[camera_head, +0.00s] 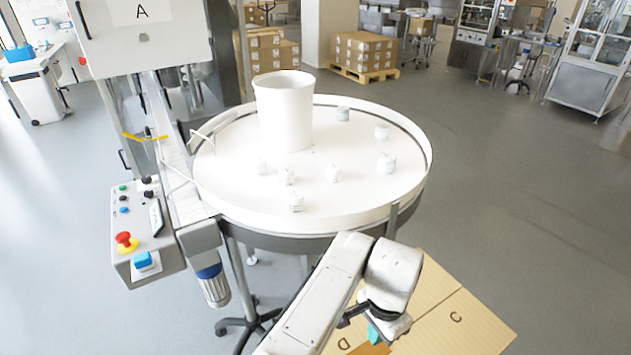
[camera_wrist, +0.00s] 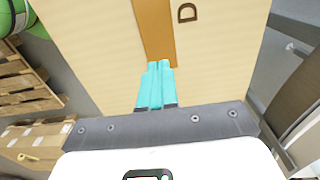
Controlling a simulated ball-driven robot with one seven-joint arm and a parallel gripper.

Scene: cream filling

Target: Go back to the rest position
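My gripper (camera_head: 373,334) hangs from my arm at the lower right of the head view, in front of the round table and above the cardboard box top. In the wrist view its two turquoise fingers (camera_wrist: 158,72) lie side by side with their tips together. Nothing shows between them. Behind them is the cardboard surface marked D (camera_wrist: 95,40) with a brown tape strip (camera_wrist: 155,30).
The white round table (camera_head: 330,205) carries several small white jars (camera_head: 296,202) and a tall white bucket (camera_head: 285,112). A control box with a red button (camera_head: 126,241) stands at left. The cardboard (camera_head: 455,318) also bears a C. Open floor lies at right.

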